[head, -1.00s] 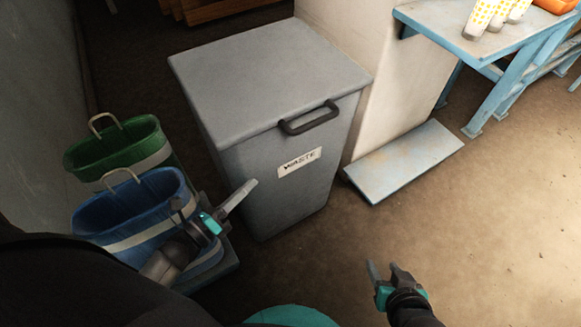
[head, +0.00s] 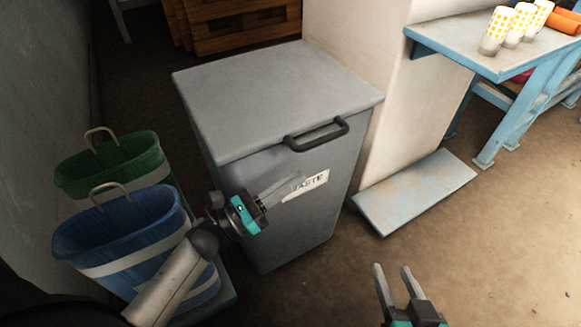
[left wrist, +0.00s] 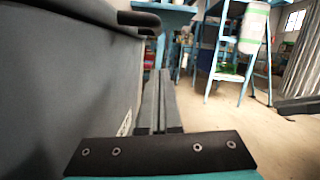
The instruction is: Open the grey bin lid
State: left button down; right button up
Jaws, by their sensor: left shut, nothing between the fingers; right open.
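The grey waste bin (head: 270,210) stands upright in the head view, with its flat lid (head: 275,95) closed on top. A dark bar handle (head: 318,135) is fixed at the lid's front edge. A white label (head: 306,186) is on the bin's front. My left gripper (head: 290,187) is shut and empty, in front of the bin's face, below the handle, and covers part of the label. In the left wrist view the bin's side (left wrist: 60,85) fills the left, and the handle (left wrist: 140,20) shows above my fingers (left wrist: 158,78). My right gripper (head: 392,268) is open and empty at the lower right, away from the bin.
A green bucket (head: 110,165) and a blue bucket (head: 125,230) stand left of the bin. A white pillar (head: 365,60) and a low blue-grey slab (head: 415,192) are at its right. A blue table (head: 470,55) holds spotted cups (head: 497,32). The floor at the right is clear.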

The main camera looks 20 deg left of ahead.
pick_arm(q)
jog(key=r, duration=0.4)
jog(key=shift+w+a, duration=0.25)
jog(key=shift+w, duration=0.1)
pick_arm(e)
jog(key=shift+d+f+g, duration=0.1)
jog(key=shift+d+g, duration=0.15)
jog(key=shift+g, duration=0.05)
pick_arm(q)
jog(key=shift+p, duration=0.3)
pick_arm(e)
jog(key=shift+s, duration=0.1)
